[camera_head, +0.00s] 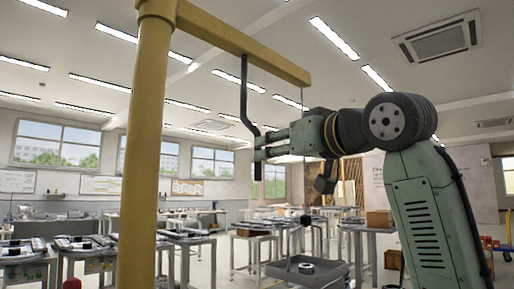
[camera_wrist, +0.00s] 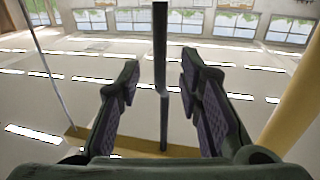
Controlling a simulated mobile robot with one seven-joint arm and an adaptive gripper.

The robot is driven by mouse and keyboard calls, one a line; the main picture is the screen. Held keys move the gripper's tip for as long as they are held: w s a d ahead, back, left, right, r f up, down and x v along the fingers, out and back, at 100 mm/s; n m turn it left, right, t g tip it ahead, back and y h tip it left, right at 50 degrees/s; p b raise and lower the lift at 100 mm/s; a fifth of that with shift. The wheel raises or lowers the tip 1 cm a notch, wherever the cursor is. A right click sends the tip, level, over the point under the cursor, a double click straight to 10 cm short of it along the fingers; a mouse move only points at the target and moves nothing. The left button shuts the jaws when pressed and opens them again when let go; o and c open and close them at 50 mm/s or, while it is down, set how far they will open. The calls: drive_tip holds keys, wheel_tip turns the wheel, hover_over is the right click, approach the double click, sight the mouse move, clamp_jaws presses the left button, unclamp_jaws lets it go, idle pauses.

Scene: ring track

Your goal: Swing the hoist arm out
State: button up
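The hoist has a yellow upright post (camera_head: 147,150) and a yellow hoist arm (camera_head: 235,42) that reaches right from its top. A bent black handle (camera_head: 244,95) hangs down from the hoist arm. My gripper (camera_head: 262,147) is at the lower part of the handle, fingers pointing left. In the wrist view the handle (camera_wrist: 160,50) stands between the two spread fingers, with a gap on each side. The hoist arm (camera_wrist: 125,146) and post (camera_wrist: 297,100) also show there, the arm partly hidden by my gripper.
A thin cable (camera_head: 303,95) drops from the hoist arm's end, close to my gripper. A dark grey tray (camera_head: 306,272) with a ring on it is low below. Several workbenches (camera_head: 190,238) stand behind. Windows (camera_head: 57,143) line the far wall. The air left of the post is clear.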

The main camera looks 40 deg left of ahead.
drive_tip(key=p+x, duration=0.1)
drive_tip(key=x, duration=0.5)
drive_tip(key=shift+c, duration=0.4)
drive_tip(key=shift+s, duration=0.1)
clamp_jaws()
idle(0.3)
